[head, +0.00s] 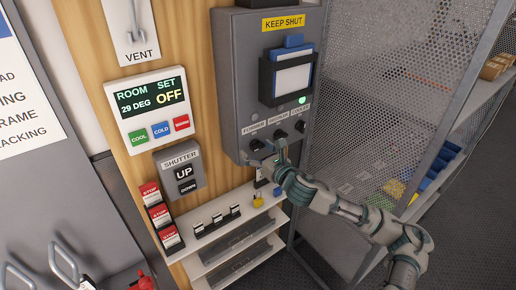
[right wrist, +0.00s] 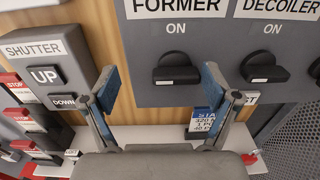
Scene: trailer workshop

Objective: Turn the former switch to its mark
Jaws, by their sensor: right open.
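The former switch (head: 257,145) is a black rotary knob low on the grey control box (head: 232,60). In the right wrist view the former switch (right wrist: 177,72) has its bar lying roughly level, with the ON mark (right wrist: 177,29) above it. My right gripper (head: 271,156) is at the lower edge of the box. In the right wrist view my right gripper (right wrist: 160,82) is open, with one blue-padded finger on each side of the former switch; I see no clear contact. My left gripper is out of view.
The decoiler switch (right wrist: 264,68) is close to the right finger. The cooler switch (head: 300,126) is further right. The shutter panel (head: 180,172) is to the left, and a white shelf (head: 222,233) is below. A mesh screen (head: 370,90) stands right of the box.

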